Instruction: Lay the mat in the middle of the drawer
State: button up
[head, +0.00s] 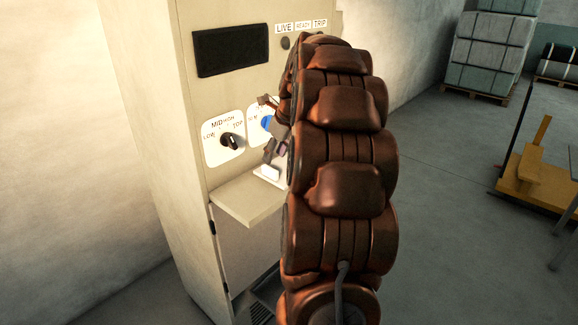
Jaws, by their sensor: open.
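My gripper (267,135) is open in front of the beige cabinet's face, beside a blue knob (267,122) on a white dial plate. My brown arm hides much of that plate. I cannot make out a mat. A dark, open-looking part (265,291) shows low on the cabinet, mostly behind my arm; I cannot tell whether it is the drawer. A small white piece (269,173) lies at the back of the cabinet's ledge, below my gripper.
The beige cabinet (150,120) stands by a pale wall. Its ledge (245,203) juts out below a black knob (230,142). Wrapped pallet stacks (492,50) and a yellow cart (535,175) stand at the right. The grey floor (450,230) between is clear.

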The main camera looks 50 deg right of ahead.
aim_at(270, 168)
jog(key=shift+d+p+x, duration=0.2)
jog(key=shift+p+x, duration=1)
jog(key=shift+x, duration=2.5)
grip_shut()
